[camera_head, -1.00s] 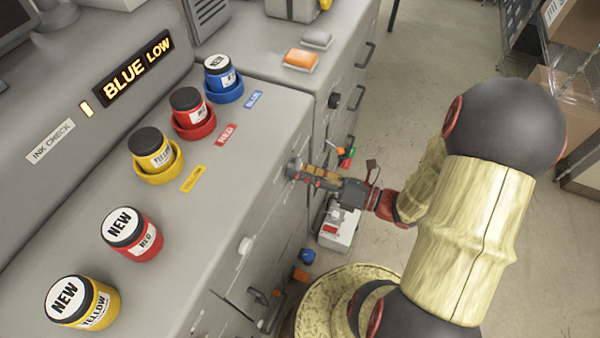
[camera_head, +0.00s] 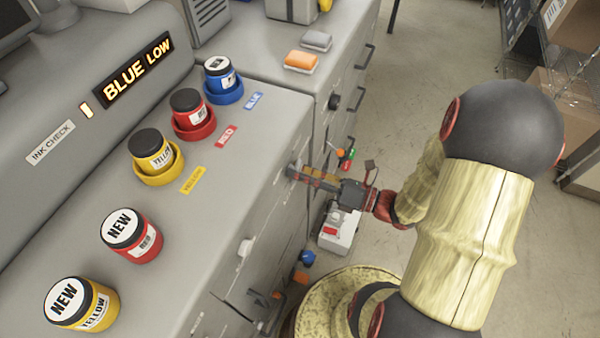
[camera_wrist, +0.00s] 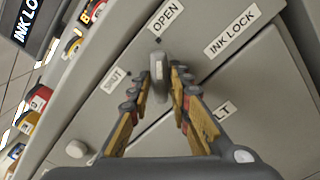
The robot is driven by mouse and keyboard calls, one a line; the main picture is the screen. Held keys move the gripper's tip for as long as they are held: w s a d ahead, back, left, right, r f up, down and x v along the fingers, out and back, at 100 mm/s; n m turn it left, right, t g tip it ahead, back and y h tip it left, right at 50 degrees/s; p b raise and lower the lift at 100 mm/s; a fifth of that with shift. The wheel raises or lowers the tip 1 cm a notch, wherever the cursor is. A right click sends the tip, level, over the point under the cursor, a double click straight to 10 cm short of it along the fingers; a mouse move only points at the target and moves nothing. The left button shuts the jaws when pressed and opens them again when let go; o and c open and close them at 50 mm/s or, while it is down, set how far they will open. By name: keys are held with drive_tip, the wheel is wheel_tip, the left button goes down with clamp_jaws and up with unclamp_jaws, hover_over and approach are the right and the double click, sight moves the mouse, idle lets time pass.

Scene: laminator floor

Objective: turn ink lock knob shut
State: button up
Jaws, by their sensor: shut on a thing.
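The ink lock knob (camera_wrist: 158,66) is a grey bar-shaped knob on the grey cabinet front. In the wrist view its upper end is near a dark dot below the OPEN label (camera_wrist: 165,18). The SHUT label (camera_wrist: 114,80) is to its left and the INK LOCK label (camera_wrist: 230,33) to its right. My gripper (camera_wrist: 161,76) is shut on the knob, one finger on each side. In the head view my gripper (camera_head: 294,171) reaches the cabinet front from the right; its fingertips largely hide the knob there.
Ink jars stand on the cabinet top, including a blue jar (camera_head: 219,74) and a new red jar (camera_head: 133,236). The display (camera_head: 133,70) reads BLUE LOW. A white knob (camera_head: 245,246) juts from the same front. A white box (camera_head: 338,232) is below my gripper.

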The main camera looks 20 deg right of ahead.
drive_tip(key=shift+n, duration=0.3)
clamp_jaws()
drive_tip(key=shift+w+d+n+b, duration=0.1)
drive_tip(key=shift+n+b, duration=0.3)
drive_tip(key=shift+n, duration=3.9)
drive_tip(key=shift+w+d+n+b, duration=0.1)
drive_tip(key=shift+n+b, duration=0.3)
drive_tip(key=shift+n, duration=3.9)
drive_tip(key=o, duration=0.9)
unclamp_jaws()
drive_tip(key=shift+d, duration=0.1)
